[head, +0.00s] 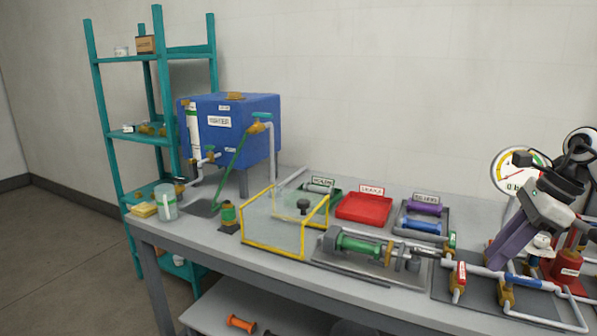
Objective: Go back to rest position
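My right gripper (540,207) is at the right edge, in front of the white gauge and above the pipework. A purple-grey piece (513,240) slants down from it. I cannot tell whether this is a finger or a held part, so whether the gripper is open or shut is unclear. My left gripper is not in view.
The grey bench (300,259) holds a blue tank (232,128), a yellow-edged clear guard (275,248), a red tray (364,207), a tray with purple and blue cylinders (422,234), and a green cylinder assembly (362,246). Pipes and a gauge (508,165) crowd the right. A teal shelf (101,90) stands left.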

